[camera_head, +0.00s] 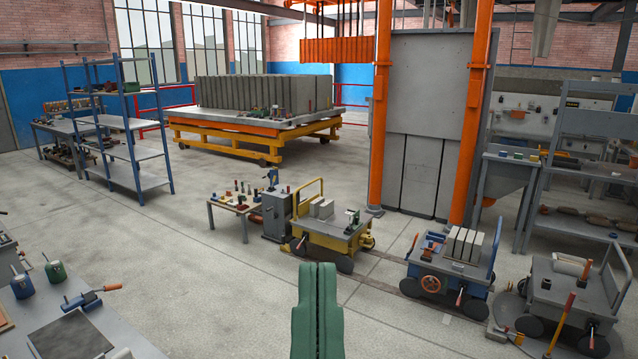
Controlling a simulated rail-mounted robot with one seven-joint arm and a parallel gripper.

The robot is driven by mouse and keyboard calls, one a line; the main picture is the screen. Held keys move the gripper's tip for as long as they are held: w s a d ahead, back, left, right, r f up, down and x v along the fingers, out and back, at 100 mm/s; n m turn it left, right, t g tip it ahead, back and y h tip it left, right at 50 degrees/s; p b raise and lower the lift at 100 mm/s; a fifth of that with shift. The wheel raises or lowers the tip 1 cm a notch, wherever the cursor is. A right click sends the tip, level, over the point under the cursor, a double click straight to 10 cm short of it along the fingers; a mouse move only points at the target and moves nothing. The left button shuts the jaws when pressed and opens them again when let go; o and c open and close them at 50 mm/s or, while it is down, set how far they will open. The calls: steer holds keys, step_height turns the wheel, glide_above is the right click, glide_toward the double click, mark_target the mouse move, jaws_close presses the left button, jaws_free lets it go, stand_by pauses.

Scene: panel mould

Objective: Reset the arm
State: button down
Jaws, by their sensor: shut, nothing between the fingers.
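My gripper (317,290) shows at the bottom middle of the head camera view. Its two green fingers stand upright, side by side, with only a thin dark line between them. They are shut and hold nothing. The gripper appears in front of the open concrete floor (230,305) and touches nothing that I can see. The rest of my arm is out of the frame.
A grey workbench (137,340) with tools fills the lower left. A yellow cart (325,232), a blue cart (440,268) and a grey cart (570,290) stand to the right. Orange columns (476,120) flank a grey panel behind them. Left-centre floor is clear.

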step_height(320, 180, up, 25)
steer(key=p, duration=2.2)
steer(key=shift+r, duration=0.15)
steer(key=shift+a, duration=0.1)
